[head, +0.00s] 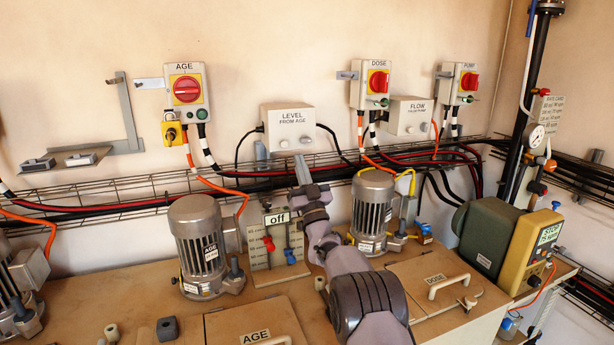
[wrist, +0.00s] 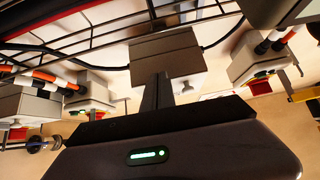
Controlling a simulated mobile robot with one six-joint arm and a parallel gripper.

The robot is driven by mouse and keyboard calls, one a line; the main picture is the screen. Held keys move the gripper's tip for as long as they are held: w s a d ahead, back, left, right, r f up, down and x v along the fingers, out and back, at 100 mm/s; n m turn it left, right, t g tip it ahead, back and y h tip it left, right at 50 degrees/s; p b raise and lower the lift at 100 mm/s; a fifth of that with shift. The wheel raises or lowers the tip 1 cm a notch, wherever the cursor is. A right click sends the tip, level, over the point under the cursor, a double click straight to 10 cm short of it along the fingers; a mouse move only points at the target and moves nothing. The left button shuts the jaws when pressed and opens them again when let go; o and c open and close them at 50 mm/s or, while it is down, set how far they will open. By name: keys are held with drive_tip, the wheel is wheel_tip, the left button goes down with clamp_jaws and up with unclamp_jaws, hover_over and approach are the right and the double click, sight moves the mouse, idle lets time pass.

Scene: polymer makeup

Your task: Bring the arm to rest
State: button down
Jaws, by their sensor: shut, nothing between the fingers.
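My arm (head: 355,285) rises from the bottom centre of the head view and bends up in front of the workbench. My gripper (head: 302,168) points up toward the wall, just below the grey LEVEL FROM AGE box (head: 289,128). In the wrist view my gripper's dark fingers (wrist: 157,92) are together with nothing between them. The LEVEL box (wrist: 168,52) is beyond them there, and its round knob shows beside the fingers. I cannot tell the exact distance from fingertips to box.
The Off board (head: 277,243) with red and blue valves stands close behind my arm, between the AGE motor (head: 202,245) and the DOSE motor (head: 372,212). A wire cable tray (head: 120,190) runs along the wall. The DOSE lid (head: 445,285) lies to the right.

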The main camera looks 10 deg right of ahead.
drive_tip(key=s+d+r+m+g+h, duration=0.3)
drive_tip(key=s+g, duration=0.1)
drive_tip(key=s, duration=0.4)
drive_tip(key=s+d+r+m+g+h, duration=0.2)
drive_tip(key=s+r+m+g+h, duration=0.15)
drive_tip(key=s, duration=0.35)
drive_tip(key=s+a+f+g+y, duration=0.1)
drive_tip(key=s+f+g, duration=0.3)
drive_tip(key=s, duration=1)
drive_tip(key=s+a+f+g+y, duration=0.1)
drive_tip(key=s+a+f+g, duration=0.2)
drive_tip(key=s+f, duration=0.5)
drive_tip(key=s+a+f+g+y, duration=0.1)
drive_tip(key=s+f+g, duration=0.4)
drive_tip(key=s, duration=1.6)
drive_tip(key=shift+a+f+g, duration=0.35)
drive_tip(key=shift+a+f, duration=0.2)
drive_tip(key=shift+a, duration=0.35)
